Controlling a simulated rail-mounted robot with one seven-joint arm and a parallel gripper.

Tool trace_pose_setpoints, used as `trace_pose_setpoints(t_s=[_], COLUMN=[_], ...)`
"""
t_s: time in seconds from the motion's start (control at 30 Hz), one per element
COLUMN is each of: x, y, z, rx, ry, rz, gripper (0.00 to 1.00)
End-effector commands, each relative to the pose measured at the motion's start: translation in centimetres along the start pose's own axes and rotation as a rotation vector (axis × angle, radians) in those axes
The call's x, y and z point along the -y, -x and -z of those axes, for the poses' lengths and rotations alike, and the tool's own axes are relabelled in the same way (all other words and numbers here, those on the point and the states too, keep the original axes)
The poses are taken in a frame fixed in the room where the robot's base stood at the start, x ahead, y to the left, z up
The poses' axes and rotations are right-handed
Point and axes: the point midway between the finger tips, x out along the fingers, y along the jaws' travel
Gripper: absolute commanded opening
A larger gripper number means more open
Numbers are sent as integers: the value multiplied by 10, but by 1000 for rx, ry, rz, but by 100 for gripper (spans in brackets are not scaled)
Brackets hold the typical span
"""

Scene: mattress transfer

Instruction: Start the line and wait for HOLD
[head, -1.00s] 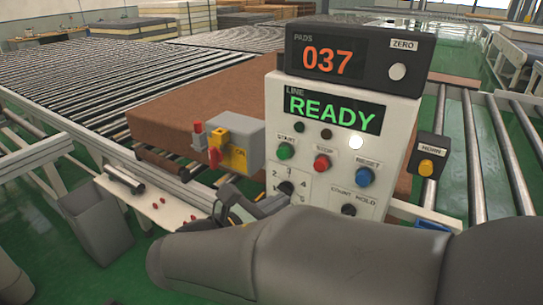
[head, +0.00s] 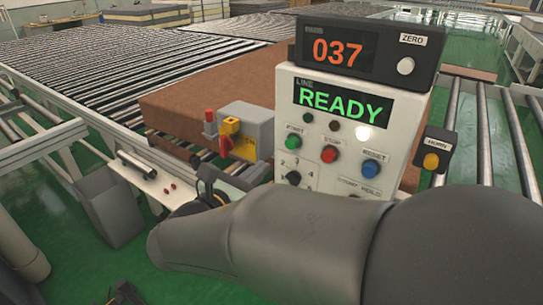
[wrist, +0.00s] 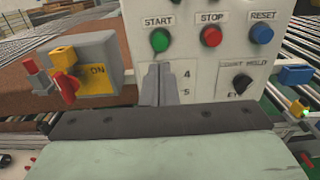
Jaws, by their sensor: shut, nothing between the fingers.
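The line control panel (head: 280,175) has a display (head: 342,103) reading READY in green. Below it are a green START button (head: 292,142), a red STOP button (head: 330,154) and a blue RESET button (head: 369,167). A black selector knob (head: 293,178) sits beneath START. A knob labelled with HOLD (wrist: 242,83) shows at the right in the wrist view. My gripper (wrist: 159,82) is shut and empty. Its tips show just below the START button (wrist: 159,40) and cover part of the numbered dial. My arm hides much of the gripper in the head view.
A pads counter (head: 338,50) reads 037 above the panel. A grey box with a red-and-yellow switch (head: 240,135) stands left of the panel, a HORN button (head: 431,161) right. A brown mattress-like slab (head: 180,105) lies behind on the rollers.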

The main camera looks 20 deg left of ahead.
Motion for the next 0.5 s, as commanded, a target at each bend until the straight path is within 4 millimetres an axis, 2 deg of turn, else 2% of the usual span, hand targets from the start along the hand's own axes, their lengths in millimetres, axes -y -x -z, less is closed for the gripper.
trace_pose_setpoints(t_s=[0.03, 0.2, 0.4, 0.5], x=[1, 1, 1, 0], y=[-13, -48, -78, -85], z=[-3, -2, -2, -2], rx=[1, 0, 0, 0], ry=[1, 2, 1, 0], rz=[4, 4, 3, 0], gripper=[0, 0, 0, 0])
